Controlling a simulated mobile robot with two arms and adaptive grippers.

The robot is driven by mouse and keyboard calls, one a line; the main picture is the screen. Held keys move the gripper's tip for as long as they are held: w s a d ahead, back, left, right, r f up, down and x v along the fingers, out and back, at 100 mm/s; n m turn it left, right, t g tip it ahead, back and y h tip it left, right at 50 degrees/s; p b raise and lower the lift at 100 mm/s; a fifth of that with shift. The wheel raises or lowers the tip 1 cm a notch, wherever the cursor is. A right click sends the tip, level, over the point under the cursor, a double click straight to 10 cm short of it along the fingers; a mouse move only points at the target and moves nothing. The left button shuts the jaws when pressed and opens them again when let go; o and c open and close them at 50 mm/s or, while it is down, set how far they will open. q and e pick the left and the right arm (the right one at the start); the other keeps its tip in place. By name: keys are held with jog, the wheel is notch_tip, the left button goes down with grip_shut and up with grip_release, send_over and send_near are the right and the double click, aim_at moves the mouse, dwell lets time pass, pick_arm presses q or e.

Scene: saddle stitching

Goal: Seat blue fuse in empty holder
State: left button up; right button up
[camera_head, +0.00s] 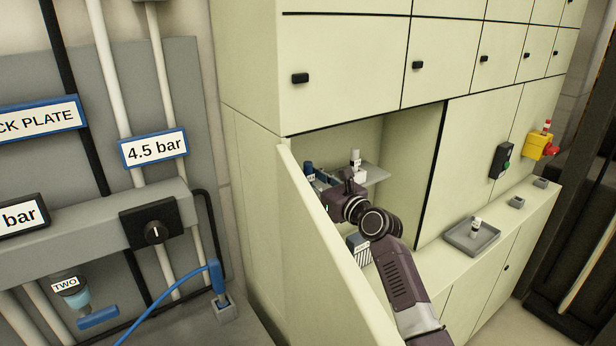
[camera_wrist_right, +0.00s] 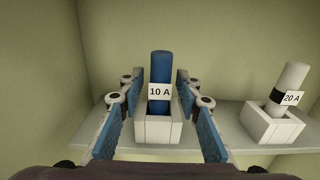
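The blue fuse (camera_wrist_right: 161,72), labelled 10 A, stands upright in a white block-shaped holder (camera_wrist_right: 152,130) on a shelf inside the open cabinet. My right gripper (camera_wrist_right: 159,92) is open, its blue-padded fingers on either side of the fuse and its holder, with gaps visible. In the head view the blue fuse (camera_head: 309,169) shows just beyond my right gripper (camera_head: 325,184). A white and black fuse (camera_wrist_right: 291,80), labelled 20 A, stands tilted in the picture in a second white holder (camera_wrist_right: 270,125) to the right. My left gripper is out of view. I cannot identify an empty holder with certainty.
The open cabinet door (camera_head: 318,245) stands left of my right arm; the compartment's side wall (camera_head: 410,165) is to the right. A grey tray (camera_head: 486,243) holding a small fuse-like item (camera_head: 476,225) and two small grey blocks (camera_head: 517,202) (camera_head: 541,183) sit on the counter.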

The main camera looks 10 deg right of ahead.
jog(key=shift+o, duration=0.2)
jog(key=v, duration=1.2)
jog(key=shift+f, duration=0.1)
dwell(0.3)
